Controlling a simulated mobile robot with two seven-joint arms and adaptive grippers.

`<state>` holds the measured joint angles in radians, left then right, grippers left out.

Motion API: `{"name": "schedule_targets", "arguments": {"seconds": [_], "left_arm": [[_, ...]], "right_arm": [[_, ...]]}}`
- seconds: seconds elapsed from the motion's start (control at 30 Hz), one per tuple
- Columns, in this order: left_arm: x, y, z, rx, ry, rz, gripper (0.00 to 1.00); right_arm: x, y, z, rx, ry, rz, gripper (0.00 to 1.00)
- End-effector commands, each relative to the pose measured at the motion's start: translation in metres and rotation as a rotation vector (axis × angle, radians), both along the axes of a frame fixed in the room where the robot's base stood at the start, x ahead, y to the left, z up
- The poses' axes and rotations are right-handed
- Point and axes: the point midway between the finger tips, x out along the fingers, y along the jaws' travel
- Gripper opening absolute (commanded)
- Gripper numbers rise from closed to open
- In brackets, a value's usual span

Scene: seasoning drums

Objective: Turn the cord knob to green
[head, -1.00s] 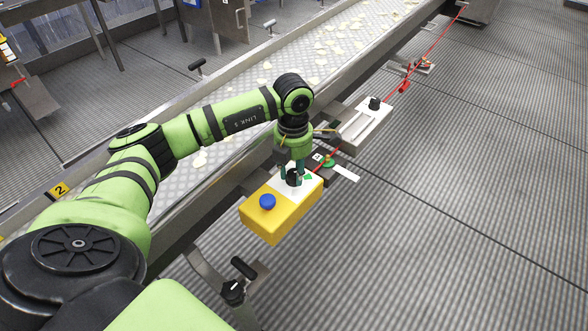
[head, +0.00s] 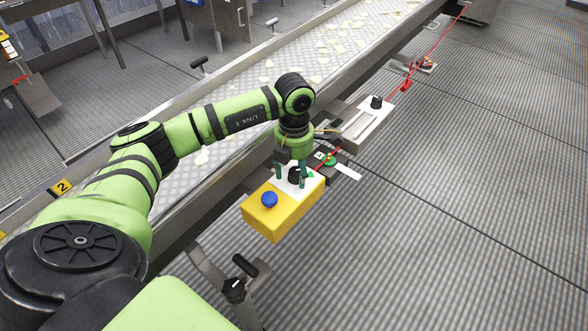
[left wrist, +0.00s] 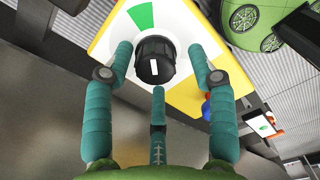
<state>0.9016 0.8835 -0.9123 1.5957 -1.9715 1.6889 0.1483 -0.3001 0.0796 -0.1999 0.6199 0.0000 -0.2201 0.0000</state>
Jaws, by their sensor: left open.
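The black cord knob (head: 294,174) sits on the white plate of a yellow box (head: 272,228). In the left wrist view the knob (left wrist: 155,60) carries a short white mark, and a green sector (left wrist: 141,17) is printed on the plate above it, slightly left. My left gripper (head: 291,177) is over the box with its teal fingers spread around the knob. In the left wrist view a finger stands on each side of the knob, apart from it, and a third finger (left wrist: 158,110) is below it. My right gripper is not in view.
A blue button (head: 269,200) is on the near end of the yellow box. A red cord (head: 435,48) runs past a grey box (head: 365,122) with another black knob. The conveyor (head: 235,155) lies alongside. The floor to the right is clear.

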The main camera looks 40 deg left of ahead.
Motion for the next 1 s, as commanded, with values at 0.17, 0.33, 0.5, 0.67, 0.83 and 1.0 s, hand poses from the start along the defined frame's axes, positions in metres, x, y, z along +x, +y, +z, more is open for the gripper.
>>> {"name": "schedule_targets", "arguments": {"seconds": [0.17,0.33,0.5,0.67,0.83,1.0], "left_arm": [[0.002,0.000,0.011,-0.001,-0.007,0.001,0.57],[0.002,0.000,0.043,-0.002,-0.009,0.000,0.57],[0.002,0.000,0.080,0.000,-0.008,0.001,0.57],[0.001,0.000,0.105,0.000,-0.003,0.001,0.57],[0.000,0.000,0.119,0.000,-0.001,0.001,0.57],[0.000,0.000,0.121,0.000,0.000,0.001,0.57]], "right_arm": [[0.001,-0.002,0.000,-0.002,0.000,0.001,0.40],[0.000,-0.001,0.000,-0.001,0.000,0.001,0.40],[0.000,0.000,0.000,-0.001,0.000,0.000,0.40],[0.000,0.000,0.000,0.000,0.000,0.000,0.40],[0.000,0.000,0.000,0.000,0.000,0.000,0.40],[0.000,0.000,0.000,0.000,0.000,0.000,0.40]]}}
